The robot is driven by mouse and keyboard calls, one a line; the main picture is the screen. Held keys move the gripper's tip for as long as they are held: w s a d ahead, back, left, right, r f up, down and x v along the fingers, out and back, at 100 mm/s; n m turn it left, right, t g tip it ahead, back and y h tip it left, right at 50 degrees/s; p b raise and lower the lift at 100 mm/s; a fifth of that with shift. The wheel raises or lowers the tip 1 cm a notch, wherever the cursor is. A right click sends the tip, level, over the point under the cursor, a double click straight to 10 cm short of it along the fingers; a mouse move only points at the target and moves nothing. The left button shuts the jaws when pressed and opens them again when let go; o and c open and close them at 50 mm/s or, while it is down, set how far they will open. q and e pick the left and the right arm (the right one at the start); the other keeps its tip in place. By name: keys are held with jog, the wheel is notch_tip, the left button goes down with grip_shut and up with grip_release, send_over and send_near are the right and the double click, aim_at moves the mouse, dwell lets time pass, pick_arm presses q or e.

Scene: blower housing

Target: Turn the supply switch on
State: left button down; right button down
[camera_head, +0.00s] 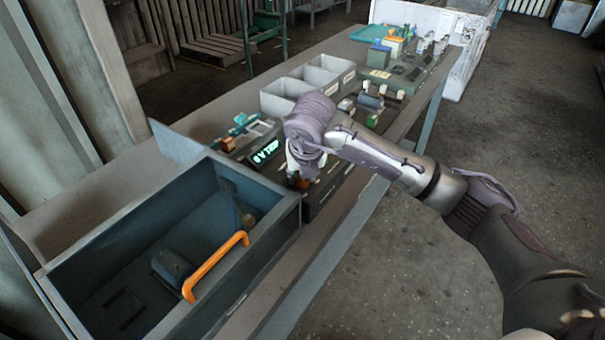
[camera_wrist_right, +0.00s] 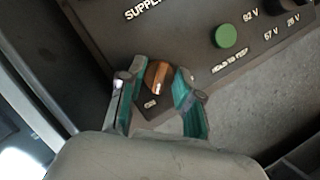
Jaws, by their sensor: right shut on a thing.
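The supply switch (camera_wrist_right: 157,76) is a copper-brown knob on a dark panel, with a small label below it and a partly cut-off "SUPPL..." lettering above, in the right wrist view. My right gripper (camera_wrist_right: 160,88) has its two teal fingers on either side of the knob and is shut on it. In the head view my right gripper (camera_head: 303,172) is at the dark supply box (camera_head: 325,190), and the wrist hides part of it. My left gripper is not in view.
A green button (camera_wrist_right: 224,36) and voltage markings are right of the knob. Grey bins (camera_head: 285,90) and other parts stand farther along the bench.

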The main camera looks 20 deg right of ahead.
jog(key=c, duration=0.8)
grip_release()
jog(key=v, duration=1.2)
